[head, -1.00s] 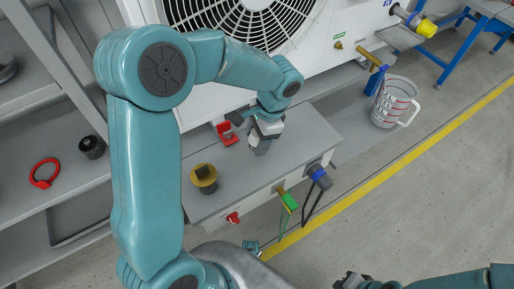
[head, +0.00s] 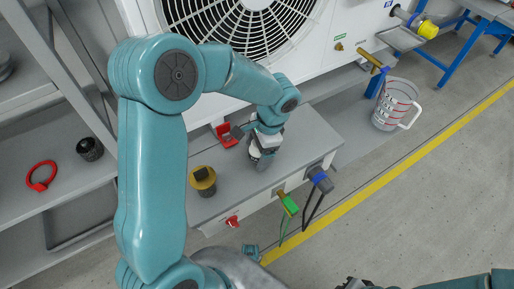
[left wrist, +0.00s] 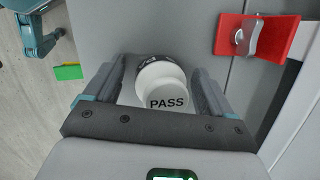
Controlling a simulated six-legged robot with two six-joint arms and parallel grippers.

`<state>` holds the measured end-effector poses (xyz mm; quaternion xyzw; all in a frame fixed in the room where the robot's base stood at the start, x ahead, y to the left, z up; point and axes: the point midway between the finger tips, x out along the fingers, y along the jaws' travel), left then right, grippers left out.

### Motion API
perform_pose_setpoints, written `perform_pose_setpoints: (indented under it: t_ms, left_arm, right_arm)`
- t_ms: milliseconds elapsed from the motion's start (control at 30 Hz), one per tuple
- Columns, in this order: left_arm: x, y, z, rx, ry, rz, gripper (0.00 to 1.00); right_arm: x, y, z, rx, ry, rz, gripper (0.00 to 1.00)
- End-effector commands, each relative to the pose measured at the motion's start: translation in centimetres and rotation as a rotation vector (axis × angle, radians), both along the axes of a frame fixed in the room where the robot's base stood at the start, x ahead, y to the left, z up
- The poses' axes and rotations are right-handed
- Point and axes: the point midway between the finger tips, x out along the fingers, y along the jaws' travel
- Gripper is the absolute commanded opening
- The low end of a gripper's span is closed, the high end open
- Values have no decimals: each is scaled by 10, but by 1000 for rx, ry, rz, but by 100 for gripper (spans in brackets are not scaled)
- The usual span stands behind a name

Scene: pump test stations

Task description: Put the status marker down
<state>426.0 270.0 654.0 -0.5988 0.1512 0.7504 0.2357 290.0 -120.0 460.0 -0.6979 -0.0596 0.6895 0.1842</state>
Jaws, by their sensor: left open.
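The status marker (left wrist: 164,88) is a white round piece with "PASS" on its face. In the left wrist view it stands between the two fingers of my left gripper (left wrist: 163,95), with gaps showing beside it. The jaws are open around it. In the head view my left gripper (head: 262,162) is low over the grey bench top (head: 225,190), and I cannot make out the marker there for certain. The marker's contact with the bench is hidden. My right gripper (head: 352,284) only just shows at the bottom edge, and its jaws cannot be judged.
A red bracket (head: 226,136) stands close behind the left gripper. A yellow-and-black round piece (head: 203,180) sits on the bench to its left. A green-handled valve (head: 289,204) and a grey-blue plug (head: 320,181) stick out from the bench front. A jug (head: 396,105) stands right.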

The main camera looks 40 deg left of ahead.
Motion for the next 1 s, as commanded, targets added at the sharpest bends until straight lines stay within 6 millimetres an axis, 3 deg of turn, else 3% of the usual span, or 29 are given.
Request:
perform_pose_setpoints:
  t_ms: [167,500,700,767,900,1000]
  left_arm:
    - [4,-4,26,0,-4,-1,85]
    - [17,-17,100,0,-4,-1,85]
    - [20,-20,121,-2,-5,12,89]
    - [19,-17,131,-17,-25,63,89]
    - [14,-4,157,-82,-116,329,89]
    - [11,3,167,-125,-172,511,89]
  right_arm:
    - [0,0,11,0,0,0,0]
    - [0,0,33,0,0,0,0]
    - [0,0,41,0,0,0,0]
    - [0,0,54,0,0,0,0]
    - [0,0,99,0,-1,0,0]
    - [0,0,119,0,-1,0,0]
